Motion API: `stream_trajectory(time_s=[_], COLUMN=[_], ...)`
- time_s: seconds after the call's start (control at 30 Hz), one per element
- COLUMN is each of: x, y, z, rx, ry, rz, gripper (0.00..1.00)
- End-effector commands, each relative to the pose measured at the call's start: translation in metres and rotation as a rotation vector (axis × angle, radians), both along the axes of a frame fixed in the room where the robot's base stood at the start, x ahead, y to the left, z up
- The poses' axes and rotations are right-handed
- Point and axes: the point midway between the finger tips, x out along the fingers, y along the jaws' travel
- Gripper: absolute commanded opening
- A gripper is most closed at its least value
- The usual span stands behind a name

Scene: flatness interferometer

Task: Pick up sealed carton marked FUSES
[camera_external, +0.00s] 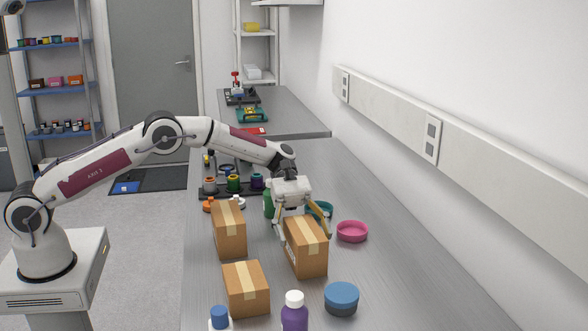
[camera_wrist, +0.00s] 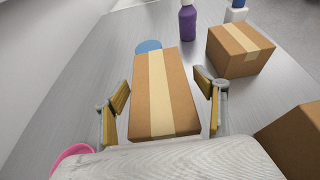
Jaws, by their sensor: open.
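Three brown taped cartons stand on the grey bench; no FUSES marking is readable on any of them. My gripper (camera_external: 301,227) is open at the right-hand carton (camera_external: 307,248). In the wrist view my gripper (camera_wrist: 163,98) has one yellow-padded finger on each side of this carton (camera_wrist: 177,95), with small gaps visible. A second carton (camera_external: 229,230) stands to its left, and a third carton (camera_external: 246,288) stands nearer the camera. In the wrist view one other carton (camera_wrist: 240,50) is at upper right and another (camera_wrist: 294,142) is cut off at lower right.
A pink bowl (camera_external: 352,231) and a teal bowl (camera_external: 321,208) sit close to my gripper. A blue round container (camera_external: 341,298) and a purple bottle (camera_external: 294,315) stand at the front. A dark rack with spools (camera_external: 232,185) lies behind. The bench's right side is clear.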

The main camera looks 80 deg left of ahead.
Motion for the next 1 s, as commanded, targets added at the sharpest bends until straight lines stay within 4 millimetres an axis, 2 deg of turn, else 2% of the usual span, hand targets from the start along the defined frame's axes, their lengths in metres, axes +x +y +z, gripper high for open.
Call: stream_trajectory(time_s=[0.33, 0.37, 0.5, 0.53, 0.57, 1.0], x=[0.0, 0.0, 0.0, -0.0001, -0.0001, 0.0002], y=[0.0005, 0.0005, 0.0005, 0.0005, 0.0005, 0.0004], z=[0.0002, 0.0002, 0.0002, 0.0002, 0.0002, 0.0068], rx=[0.0, 0.0, 0.0, 0.0, 0.0, -0.001], ry=[0.0, 0.0, 0.0, 0.0, 0.0, -0.002], rz=[0.0, 0.0, 0.0, 0.0, 0.0, -0.001], gripper=[0.72, 0.69, 0.33, 0.25, 0.22, 0.22])
